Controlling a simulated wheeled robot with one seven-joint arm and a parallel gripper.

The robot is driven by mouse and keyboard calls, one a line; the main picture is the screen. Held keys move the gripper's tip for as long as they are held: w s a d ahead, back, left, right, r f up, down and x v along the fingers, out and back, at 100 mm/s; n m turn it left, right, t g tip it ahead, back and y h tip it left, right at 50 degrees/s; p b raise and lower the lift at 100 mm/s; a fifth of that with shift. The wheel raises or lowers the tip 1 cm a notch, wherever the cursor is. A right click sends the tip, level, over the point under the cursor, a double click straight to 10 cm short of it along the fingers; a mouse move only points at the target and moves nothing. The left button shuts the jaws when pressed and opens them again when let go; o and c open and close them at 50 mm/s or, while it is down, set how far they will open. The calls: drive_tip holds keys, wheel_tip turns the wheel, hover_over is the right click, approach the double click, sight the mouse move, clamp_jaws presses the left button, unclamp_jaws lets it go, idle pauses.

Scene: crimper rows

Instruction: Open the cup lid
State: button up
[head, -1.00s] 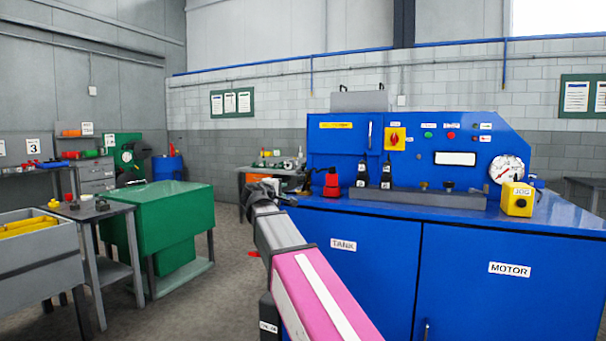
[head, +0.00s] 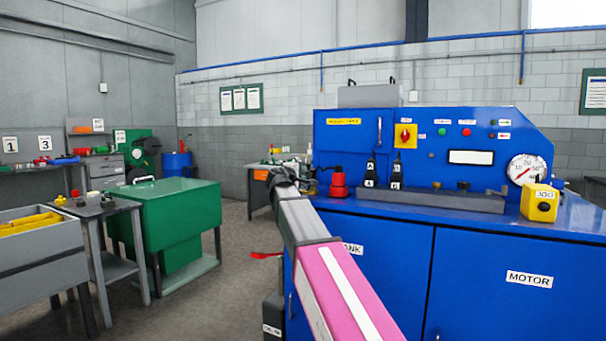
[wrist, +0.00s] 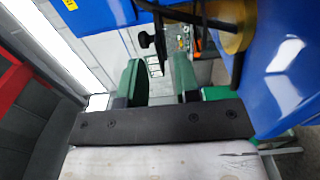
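I cannot pick out a cup or its lid with certainty. A red stepped fitting (head: 338,184) with a dark hose stands on the left end of the blue machine's top (head: 560,222). My gripper (head: 282,178) is in the air beside that left end, small and dark in the head view. In the wrist view its two green-padded fingers (wrist: 161,82) are apart with nothing seen held between them. A brass-coloured round part (wrist: 236,28) and a dark hose (wrist: 200,18) show at the upper right of the wrist view, close to the camera.
Two black bottle-like items (head: 396,172) stand behind a grey tray (head: 440,200). A yellow JOG box (head: 540,203) is at the right. A green cabinet (head: 165,205) and a grey side table (head: 100,210) stand left. Open floor (head: 225,275) lies between cabinet and machine.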

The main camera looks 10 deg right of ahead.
sight(308, 167)
drive_tip(key=shift+x, duration=1.1)
clamp_jaws()
drive_tip(key=shift+r, duration=0.15)
